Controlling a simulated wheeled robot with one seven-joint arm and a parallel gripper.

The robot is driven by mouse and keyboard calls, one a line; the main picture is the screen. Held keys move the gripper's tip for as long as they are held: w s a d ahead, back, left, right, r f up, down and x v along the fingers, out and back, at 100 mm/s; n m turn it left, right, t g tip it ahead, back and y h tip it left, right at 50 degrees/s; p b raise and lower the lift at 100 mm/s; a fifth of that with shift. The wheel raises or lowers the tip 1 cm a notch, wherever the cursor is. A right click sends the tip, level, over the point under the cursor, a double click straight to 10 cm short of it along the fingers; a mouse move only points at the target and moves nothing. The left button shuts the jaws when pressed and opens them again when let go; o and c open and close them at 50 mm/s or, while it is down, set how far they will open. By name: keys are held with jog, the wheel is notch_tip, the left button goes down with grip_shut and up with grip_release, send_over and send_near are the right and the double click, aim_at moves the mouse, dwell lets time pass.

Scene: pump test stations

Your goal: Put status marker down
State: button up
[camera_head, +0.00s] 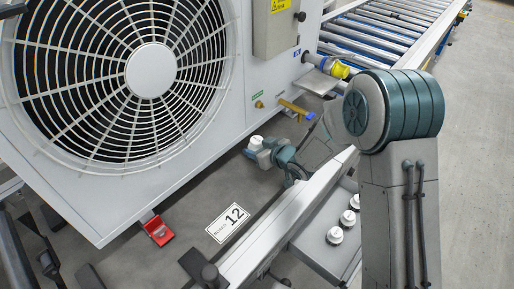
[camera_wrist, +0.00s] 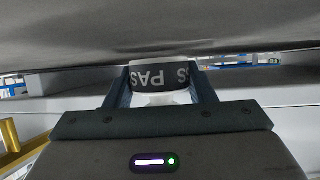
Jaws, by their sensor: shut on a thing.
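My gripper (camera_wrist: 160,95) is shut on a status marker (camera_wrist: 160,76), a white round piece with a dark band.
A "12" label (camera_head: 228,222) lies on the grey surface. Several white round pieces (camera_head: 335,236) stand in a grey tray (camera_head: 315,250).

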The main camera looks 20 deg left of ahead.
jog(key=shift+s+d+f+b, duration=0.1)
jog(key=shift+s+f+b, duration=0.05)
jog(key=shift+f+b, duration=0.2)
jog(key=o, duration=1.1)
jog(key=shift+f, duration=0.15)
jog(key=shift+d, duration=0.1)
jog(key=shift+s+f, duration=0.1)
jog(key=shift+r+p, duration=0.7)
jog(key=shift+p, duration=0.2)
jog(key=v, duration=0.5)
jog(key=p+v, duration=0.1)
jog(key=v, duration=0.5)
jog(key=shift+d+r, duration=0.2)
jog(key=shift+r, duration=0.2)
